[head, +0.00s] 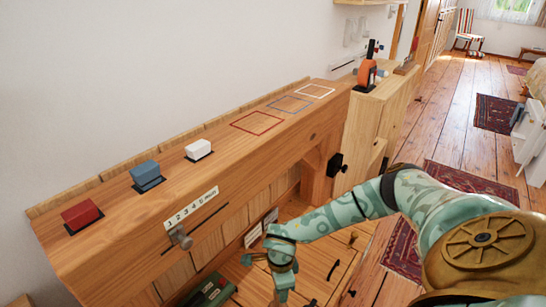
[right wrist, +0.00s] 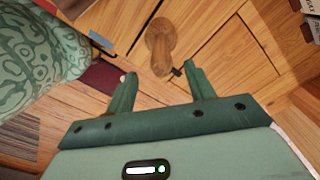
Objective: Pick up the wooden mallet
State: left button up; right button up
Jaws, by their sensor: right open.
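The wooden mallet (right wrist: 160,42) shows in the right wrist view as a brown turned piece with a round, wider end and a narrower end. It is over panelled wood, just beyond the fingertips of my right gripper (right wrist: 158,72). The two green fingers are apart with nothing held between them; the mallet's near end lines up with the gap. In the head view my right arm reaches down to the lower middle, and its fingers are not clearly visible there. I cannot make out the mallet surely in the head view. My left gripper is not in view.
A wooden bench (head: 120,225) carries red (head: 82,214), blue (head: 145,173) and white (head: 199,149) blocks, with coloured outlines farther along. A black knob (head: 337,164) sticks out at its end. A dark green object (head: 208,292) is low down. Open floor (head: 455,115) lies right.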

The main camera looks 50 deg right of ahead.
aim_at(278, 296)
jog(key=shift+f, duration=0.95)
jog(key=f+b, duration=0.4)
jog(key=f, duration=0.1)
jog(key=shift+w+f, duration=0.1)
jog(key=shift+w, duration=0.1)
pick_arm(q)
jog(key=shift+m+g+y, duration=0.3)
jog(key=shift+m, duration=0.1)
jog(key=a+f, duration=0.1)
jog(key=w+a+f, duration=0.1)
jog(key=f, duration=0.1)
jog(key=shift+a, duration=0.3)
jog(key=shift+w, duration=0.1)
pick_arm(e)
jog(key=c, duration=1)
